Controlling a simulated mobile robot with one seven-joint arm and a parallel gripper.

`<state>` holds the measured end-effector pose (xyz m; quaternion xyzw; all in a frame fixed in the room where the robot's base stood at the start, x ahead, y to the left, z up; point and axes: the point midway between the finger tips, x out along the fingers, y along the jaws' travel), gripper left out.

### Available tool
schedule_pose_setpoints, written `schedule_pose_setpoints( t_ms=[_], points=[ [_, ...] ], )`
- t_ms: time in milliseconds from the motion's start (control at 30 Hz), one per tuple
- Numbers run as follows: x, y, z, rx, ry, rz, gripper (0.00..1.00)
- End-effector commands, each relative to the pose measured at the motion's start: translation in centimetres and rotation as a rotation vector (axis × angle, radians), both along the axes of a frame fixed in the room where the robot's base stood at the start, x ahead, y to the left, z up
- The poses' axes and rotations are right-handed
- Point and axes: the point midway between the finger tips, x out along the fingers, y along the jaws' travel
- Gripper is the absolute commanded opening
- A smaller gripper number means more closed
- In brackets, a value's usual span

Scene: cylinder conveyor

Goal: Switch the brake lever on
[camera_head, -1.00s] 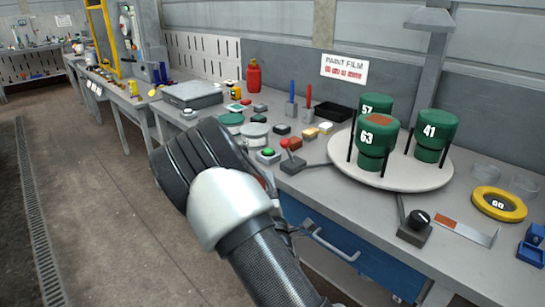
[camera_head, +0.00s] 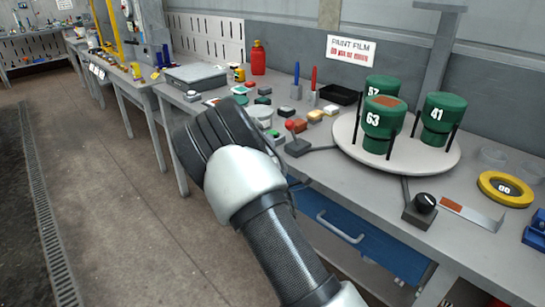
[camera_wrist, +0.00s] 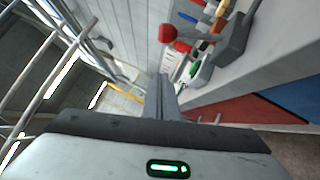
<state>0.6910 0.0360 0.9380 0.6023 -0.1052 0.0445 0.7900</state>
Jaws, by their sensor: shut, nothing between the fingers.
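The brake lever is most likely the red-knobbed lever on a small grey box (camera_head: 298,146) at the bench's front edge, left of the turntable. Its round red knob (camera_wrist: 167,33) shows in the wrist view, above and just beyond my fingertips, with the grey box (camera_wrist: 236,38) to its right. My gripper (camera_wrist: 162,85) is shut and empty, its fingers pointing toward the knob, apart from it as far as I can see. In the head view my own wrist and forearm hide the gripper.
A white turntable (camera_head: 400,166) holds green cylinders 63 (camera_head: 383,117), 57 (camera_head: 385,86) and 41 (camera_head: 443,119). A black-knob box (camera_head: 420,210) stands in front of it. A green-button box (camera_head: 273,138) and several small blocks crowd near the lever. The aisle floor (camera_head: 110,180) is clear.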

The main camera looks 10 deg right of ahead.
Motion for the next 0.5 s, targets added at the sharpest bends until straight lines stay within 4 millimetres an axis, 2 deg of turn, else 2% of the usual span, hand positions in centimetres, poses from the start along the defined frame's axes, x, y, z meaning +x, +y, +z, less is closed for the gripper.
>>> schedule_pose_setpoints(
  t_ms=[33,100,300,500],
  points=[
    [1.1,-0.1,0.2,0.001,-0.003,-0.001,0.00],
    [1.9,-0.7,0.5,0.000,-0.001,-0.003,0.00],
    [2.1,-3.2,1.3,0.000,-0.001,-0.002,0.00],
    [2.1,-3.9,1.5,0.000,0.001,0.000,0.00]
  ],
)
